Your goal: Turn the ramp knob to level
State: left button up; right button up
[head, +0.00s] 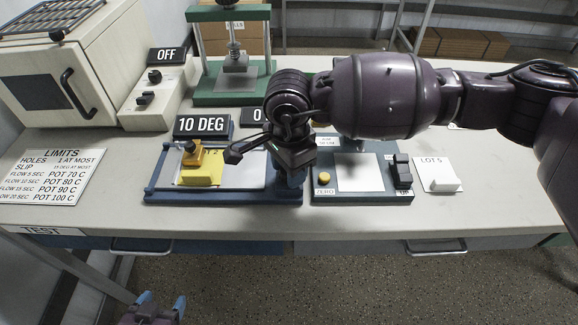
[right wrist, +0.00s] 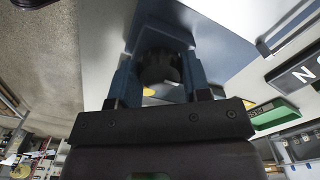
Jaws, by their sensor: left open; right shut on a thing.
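The ramp (head: 222,197) is a blue frame with a pale plate on the bench, with a "10 DEG" display (head: 201,126) behind it. My right gripper (head: 291,178) points down at the ramp's right end and hides the knob in the head view. In the right wrist view the dark round ramp knob (right wrist: 158,66) sits between the blue fingers of my right gripper (right wrist: 158,78), which are shut on it. My left gripper (head: 163,301) is open and empty at the bottom left, below the bench edge, with only its blue fingertips and wrist showing.
A yellow block (head: 201,167) with a brass weight lies on the ramp's left part. A scale (head: 361,180) stands close right of it, then a "LOT 5" card (head: 439,174). A green press (head: 230,82), an oven (head: 55,80) and an "OFF" display (head: 167,54) stand behind.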

jog(key=o, duration=0.9)
notch_tip(320, 180, up, 10)
jog(key=shift+f+p, duration=0.2)
jog(key=shift+p, duration=0.3)
jog(key=shift+r, duration=0.65)
